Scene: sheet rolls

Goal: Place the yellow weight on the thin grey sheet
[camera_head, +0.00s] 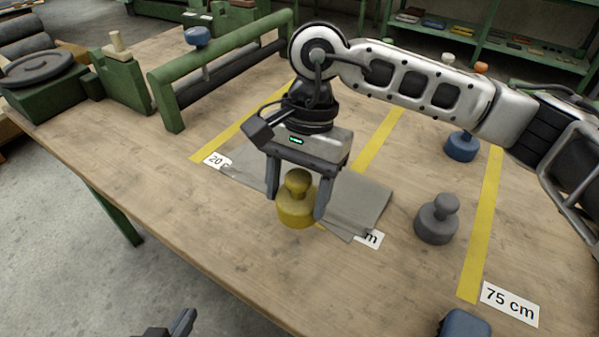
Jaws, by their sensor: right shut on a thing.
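The yellow weight (297,209) is a squat cylinder with a round knob on top. My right gripper (295,204) is shut on it, one finger on each side, above the table's middle. The thin grey sheet (361,203) lies behind and to the right of the weight, partly hidden by the gripper; more grey sheet shows to the left of the gripper. I cannot tell whether the weight touches the sheet or the table. My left gripper (180,325) shows only in part at the bottom edge; its jaw state is unclear.
A grey weight (437,219) stands to the right, and a blue weight (461,146) behind it. A blue object (464,324) is at the front edge. Yellow stripes with distance labels (510,304) cross the wooden table (150,166). A green roller frame (222,70) stands at back left.

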